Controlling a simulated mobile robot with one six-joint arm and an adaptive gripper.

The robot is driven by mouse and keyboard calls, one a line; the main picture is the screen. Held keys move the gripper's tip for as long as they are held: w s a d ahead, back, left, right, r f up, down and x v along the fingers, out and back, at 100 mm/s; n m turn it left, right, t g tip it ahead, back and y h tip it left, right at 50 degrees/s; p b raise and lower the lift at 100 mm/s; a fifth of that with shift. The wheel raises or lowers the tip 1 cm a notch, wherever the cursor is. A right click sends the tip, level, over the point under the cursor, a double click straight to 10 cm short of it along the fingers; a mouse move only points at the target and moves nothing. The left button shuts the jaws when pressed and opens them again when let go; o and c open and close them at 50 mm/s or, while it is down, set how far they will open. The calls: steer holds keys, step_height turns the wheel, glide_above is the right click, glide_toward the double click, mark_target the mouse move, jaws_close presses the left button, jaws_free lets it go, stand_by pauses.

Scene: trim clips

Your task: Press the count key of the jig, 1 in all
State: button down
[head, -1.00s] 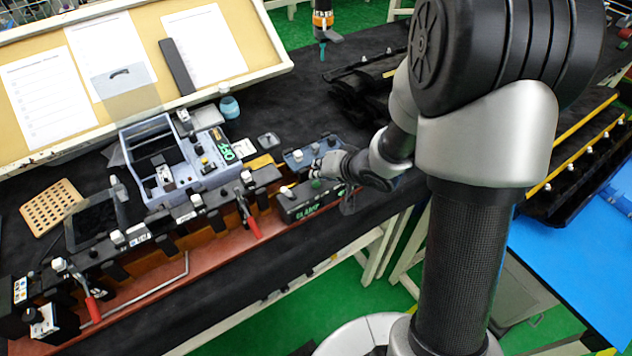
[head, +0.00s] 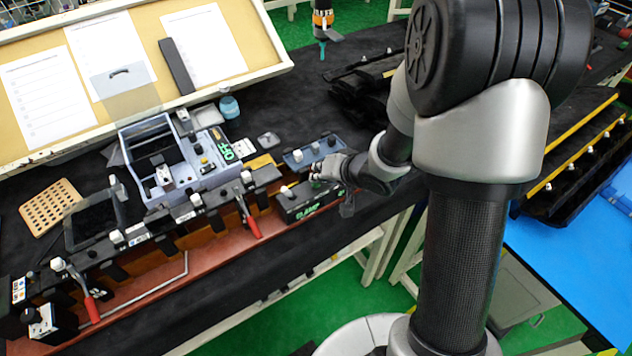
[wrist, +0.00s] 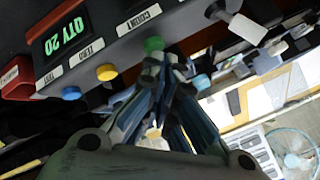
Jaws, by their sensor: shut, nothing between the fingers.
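The count key is a green button (wrist: 153,45) under the white COUNT label (wrist: 138,20) on the jig's dark panel in the wrist view. My gripper (wrist: 166,60) is shut and empty. Its fingertips are right at the green key, slightly overlapping its lower edge in the picture; I cannot tell whether they touch or press it. The green display (wrist: 66,33) reads QTY 20. A yellow ZERO button (wrist: 106,72) and a blue TEST button (wrist: 71,93) are to the left. In the head view, my gripper (head: 317,172) is over the black box (head: 298,204) with green lettering.
A white-knobbed lever (wrist: 247,29) stands beyond. In the head view, a red-handled clamp (head: 252,226) and a blue-grey tray unit (head: 184,182) are left of my gripper.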

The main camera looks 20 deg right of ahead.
steer(key=shift+f, duration=0.2)
stand_by(0.5)
steer(key=shift+r+p, duration=0.9)
steer(key=shift+p, duration=0.15)
step_height(320, 180, up, 5)
steer(key=p, duration=0.5)
steer(key=shift+p, duration=0.4)
